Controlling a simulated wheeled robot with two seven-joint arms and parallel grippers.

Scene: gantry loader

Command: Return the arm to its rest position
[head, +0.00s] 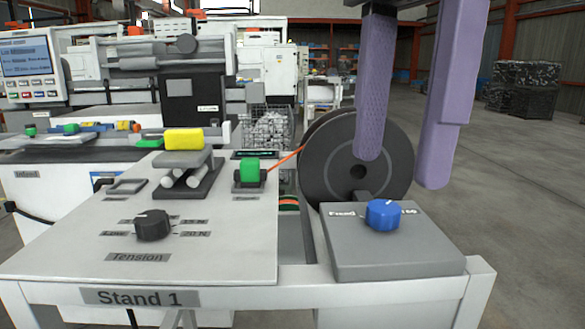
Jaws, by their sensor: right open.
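My right gripper (401,170) comes in from the top right with its two purple fingers pointing down. The fingers are apart, with nothing between them. They are above and around the line of the blue knob (383,215), clear of it in the picture. The knob sits on a grey box (395,253) at the right end of Stand 1. The left finger overlaps the dark spool (330,165) in the view; I cannot tell the depth gap. My left gripper is not in view.
Stand 1's panel (225,262) carries a black Tension knob (152,225), a yellow block (184,139) on rollers and a green block (250,170). An orange strand (284,160) runs to the spool. A screen (27,58) stands at the left. Open floor (535,190) lies right.

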